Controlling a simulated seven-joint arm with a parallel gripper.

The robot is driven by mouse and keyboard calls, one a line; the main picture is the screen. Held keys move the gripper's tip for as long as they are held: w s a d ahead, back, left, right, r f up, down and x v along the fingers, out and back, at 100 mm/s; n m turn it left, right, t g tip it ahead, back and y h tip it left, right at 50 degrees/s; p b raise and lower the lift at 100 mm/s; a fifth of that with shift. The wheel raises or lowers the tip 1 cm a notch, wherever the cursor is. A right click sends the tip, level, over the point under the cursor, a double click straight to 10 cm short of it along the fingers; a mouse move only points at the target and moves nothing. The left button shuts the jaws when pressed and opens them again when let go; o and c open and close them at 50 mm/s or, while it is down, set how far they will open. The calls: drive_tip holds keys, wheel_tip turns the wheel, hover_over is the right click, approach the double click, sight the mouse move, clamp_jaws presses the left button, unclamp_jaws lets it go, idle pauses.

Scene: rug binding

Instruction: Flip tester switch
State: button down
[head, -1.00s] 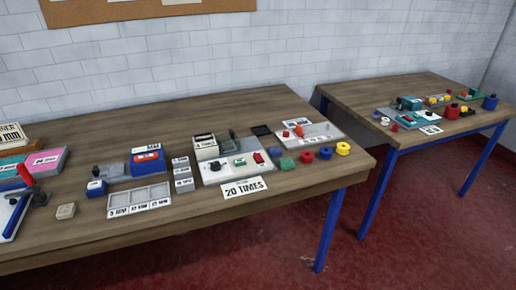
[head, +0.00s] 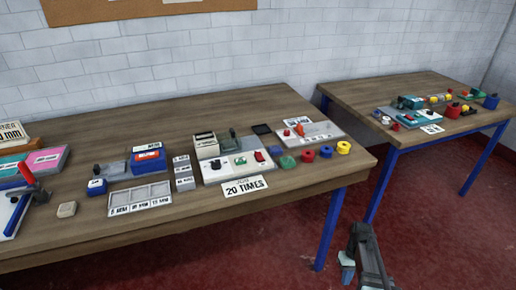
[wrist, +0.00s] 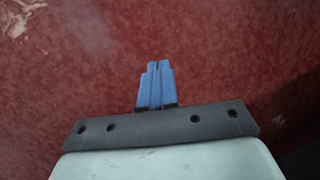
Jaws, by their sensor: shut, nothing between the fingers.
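A grey board (head: 210,178) on the long table carries a white panel with a black knob (head: 215,164), a green button (head: 240,161) and a small red switch-like part (head: 260,156). A card reading "20 TIMES" (head: 245,185) lies at its front edge. I cannot tell for sure which part is the tester switch. My gripper (head: 347,268) is low at the bottom right, in front of the table and well apart from the board. In the wrist view its blue fingers (wrist: 157,66) are shut together and empty, over the red floor.
Several coloured rolls (head: 325,152) lie right of the board. A grey tray (head: 140,196) and a blue box (head: 148,160) are to its left. The long table (head: 265,205) has a blue leg (head: 328,228) near my gripper. A second table (head: 370,92) stands at right.

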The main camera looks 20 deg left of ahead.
drive_tip(key=w+a+r+n+t, duration=0.1)
drive_tip(key=w+a+r, duration=0.35)
drive_tip(key=r, duration=0.35)
drive_tip(key=w+a+r+n, duration=0.2)
drive_tip(key=w+a+r, duration=0.2)
drive_tip(key=w+r, duration=0.3)
wheel_tip(320, 180, up, 35)
drive_tip(key=t+y, duration=0.1)
drive_tip(key=t, duration=0.3)
hover_over(258, 153)
drive_tip(key=s+d, duration=0.1)
drive_tip(key=s, duration=0.1)
drive_tip(key=shift+w+d+f+n, duration=0.15)
drive_tip(key=shift+w+n, duration=0.1)
drive_tip(key=shift+n, duration=0.05)
drive_tip(key=shift+f, duration=0.15)
drive_tip(key=f, duration=0.9)
drive_tip(key=w+a+f, duration=0.1)
drive_tip(key=f, duration=0.3)
drive_tip(key=shift+w+a+f, duration=0.1)
drive_tip(key=shift+f, duration=0.25)
